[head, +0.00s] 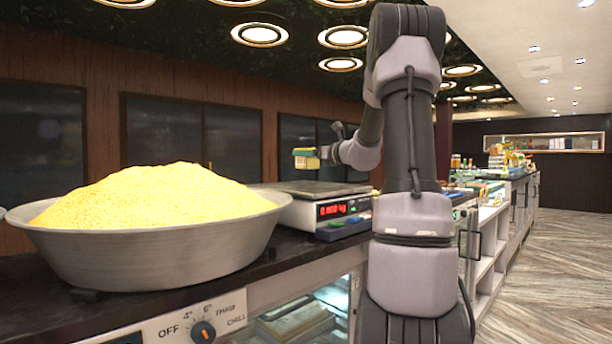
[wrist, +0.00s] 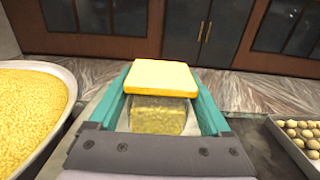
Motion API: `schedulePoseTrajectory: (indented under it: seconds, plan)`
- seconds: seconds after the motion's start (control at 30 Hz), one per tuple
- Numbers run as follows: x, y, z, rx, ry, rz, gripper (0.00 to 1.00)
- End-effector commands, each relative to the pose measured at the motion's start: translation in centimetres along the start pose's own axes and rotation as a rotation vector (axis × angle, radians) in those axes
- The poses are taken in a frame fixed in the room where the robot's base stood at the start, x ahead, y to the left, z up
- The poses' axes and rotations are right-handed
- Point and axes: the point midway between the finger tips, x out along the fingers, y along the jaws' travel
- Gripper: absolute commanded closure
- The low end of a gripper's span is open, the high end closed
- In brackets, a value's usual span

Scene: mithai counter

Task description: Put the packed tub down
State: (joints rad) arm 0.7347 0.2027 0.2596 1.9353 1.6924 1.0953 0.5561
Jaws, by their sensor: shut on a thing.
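The packed tub (head: 306,159) is a small clear box with a yellow lid. In the head view my gripper (head: 322,153) holds it above the weighing scale (head: 305,190), clear of its plate. In the wrist view the tub (wrist: 160,105) sits between the two teal fingers of my gripper (wrist: 165,110), yellow lid uppermost, with a yellowish filling showing through its clear wall. My gripper is shut on the tub. The scale's red display reads about zero, though the digits are small.
A wide metal bowl (head: 140,245) heaped with yellow grains stands left of the scale on the dark counter (head: 245,272). In the wrist view a tray (wrist: 283,140) of round sweets lies at the right. Other goods crowd the counter farther back.

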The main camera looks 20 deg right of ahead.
Motion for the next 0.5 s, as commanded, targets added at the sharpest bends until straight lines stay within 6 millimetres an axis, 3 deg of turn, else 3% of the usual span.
schedulePoseTrajectory:
  seconds: [0.33, 0.5]
  plan:
    - [0.0, -0.1, -4.4, 0.003, 0.001, 0.000, 0.77]
    - [0.0, 0.1, -5.4, 0.000, -0.002, 0.001, 0.77]
